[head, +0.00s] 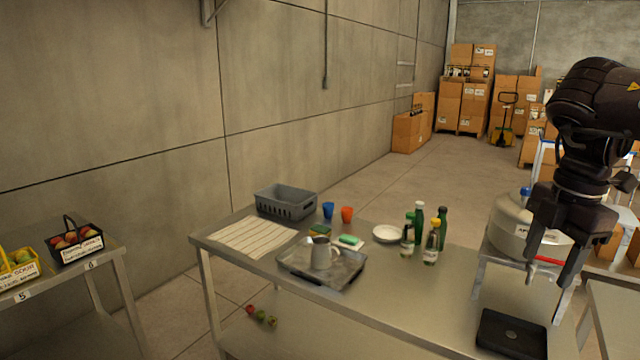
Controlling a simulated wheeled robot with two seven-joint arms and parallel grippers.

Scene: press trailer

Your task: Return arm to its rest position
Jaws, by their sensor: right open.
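My right gripper (555,268) hangs at the right of the head view, fingers pointing down and spread apart, with nothing held between them. It is in front of a white round press vessel (508,226) on a stand, and hides part of it. A red handle or bar (549,260) shows between the fingers; I cannot tell whether the gripper touches it. A black square tray (511,335) lies on the table below. My left gripper is not in view.
The metal table (420,312) holds a grey crate (286,203), a striped cloth (252,236), a metal tray (345,279) with a jug (322,253), cups, a plate (387,233) and several bottles (431,243). Fruit baskets (77,240) stand left. Apples lie below the table.

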